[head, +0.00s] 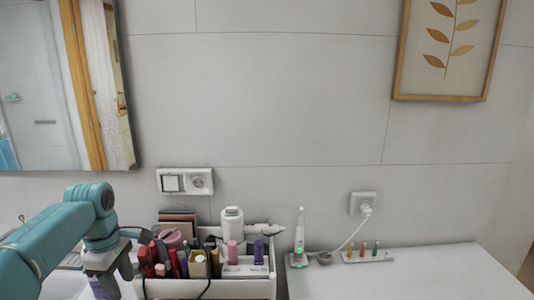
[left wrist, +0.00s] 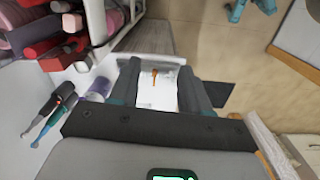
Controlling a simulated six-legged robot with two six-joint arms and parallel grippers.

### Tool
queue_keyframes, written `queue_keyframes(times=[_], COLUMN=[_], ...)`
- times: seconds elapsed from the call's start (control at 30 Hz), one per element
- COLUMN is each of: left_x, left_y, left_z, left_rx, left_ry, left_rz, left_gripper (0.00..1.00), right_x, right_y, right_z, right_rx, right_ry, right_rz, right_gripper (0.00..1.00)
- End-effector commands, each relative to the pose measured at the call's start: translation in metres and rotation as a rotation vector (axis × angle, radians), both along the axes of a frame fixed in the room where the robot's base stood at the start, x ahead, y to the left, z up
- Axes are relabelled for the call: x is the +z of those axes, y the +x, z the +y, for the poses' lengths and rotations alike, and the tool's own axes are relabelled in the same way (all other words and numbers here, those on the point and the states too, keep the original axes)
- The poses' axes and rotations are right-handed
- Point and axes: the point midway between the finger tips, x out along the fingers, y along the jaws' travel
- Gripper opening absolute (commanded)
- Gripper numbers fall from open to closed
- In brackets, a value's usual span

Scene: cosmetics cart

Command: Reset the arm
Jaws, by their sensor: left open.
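My left arm comes in from the left in the head view, teal with a grey wrist. Its gripper points down at the lower left, beside the left end of the white cosmetics organizer (head: 205,290), and its fingertips are cut off there. In the left wrist view my left gripper (left wrist: 158,85) is open, with its two dark fingers apart. A white surface with a small orange mark (left wrist: 154,78) shows between the fingers; I cannot tell what it is. The fingers appear to hold nothing. My right gripper is in neither view.
The organizer holds several lipsticks and bottles. A toothbrush (head: 300,232) on a charger and a small stand of little heads (head: 367,257) are on the white counter (head: 420,278). The counter's right part is clear. A mirror (head: 50,85) hangs at left.

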Motion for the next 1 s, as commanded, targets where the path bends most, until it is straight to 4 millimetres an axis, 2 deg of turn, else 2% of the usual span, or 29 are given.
queue_keyframes(times=[0.03, 0.17, 0.27, 0.33, 0.4, 0.47, 0.5, 0.57, 0.6, 0.7, 0.8, 0.9, 1.0], left_x=[-0.022, -0.087, -0.154, -0.205, -0.253, -0.291, -0.315, -0.345, -0.361, -0.387, -0.397, -0.399, -0.399], left_y=[0.004, 0.013, 0.010, -0.001, -0.021, -0.045, -0.064, -0.097, -0.120, -0.175, -0.215, -0.236, -0.242], left_z=[-0.009, -0.039, -0.073, -0.102, -0.132, -0.157, -0.173, -0.195, -0.207, -0.229, -0.240, -0.244, -0.244], left_rx=[-0.058, -0.248, -0.435, -0.578, -0.713, -0.825, -0.897, -1.000, -1.063, -1.204, -1.306, -1.362, -1.381], left_ry=[-0.012, -0.049, -0.094, -0.132, -0.168, -0.197, -0.214, -0.232, -0.240, -0.244, -0.234, -0.220, -0.215], left_rz=[0.004, -0.015, -0.038, -0.064, -0.097, -0.128, -0.148, -0.179, -0.199, -0.239, -0.263, -0.276, -0.280], left_gripper=[0.47, 0.47, 0.47, 0.47, 0.47, 0.47, 0.47, 0.47, 0.47, 0.47, 0.47, 0.47, 0.47], right_x=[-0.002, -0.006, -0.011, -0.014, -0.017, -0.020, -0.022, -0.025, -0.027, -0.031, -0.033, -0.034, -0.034], right_y=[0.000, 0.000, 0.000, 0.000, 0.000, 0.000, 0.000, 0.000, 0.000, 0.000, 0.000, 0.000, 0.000], right_z=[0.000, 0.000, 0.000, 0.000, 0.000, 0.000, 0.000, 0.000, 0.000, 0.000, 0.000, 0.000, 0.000], right_rx=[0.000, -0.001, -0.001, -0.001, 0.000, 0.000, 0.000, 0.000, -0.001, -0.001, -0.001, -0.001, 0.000], right_ry=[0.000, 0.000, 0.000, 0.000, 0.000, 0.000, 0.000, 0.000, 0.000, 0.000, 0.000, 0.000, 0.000], right_rz=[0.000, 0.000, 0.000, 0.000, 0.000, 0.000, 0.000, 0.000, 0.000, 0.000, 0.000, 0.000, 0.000], right_gripper=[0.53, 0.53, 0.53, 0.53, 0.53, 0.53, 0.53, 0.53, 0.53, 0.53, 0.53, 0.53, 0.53])
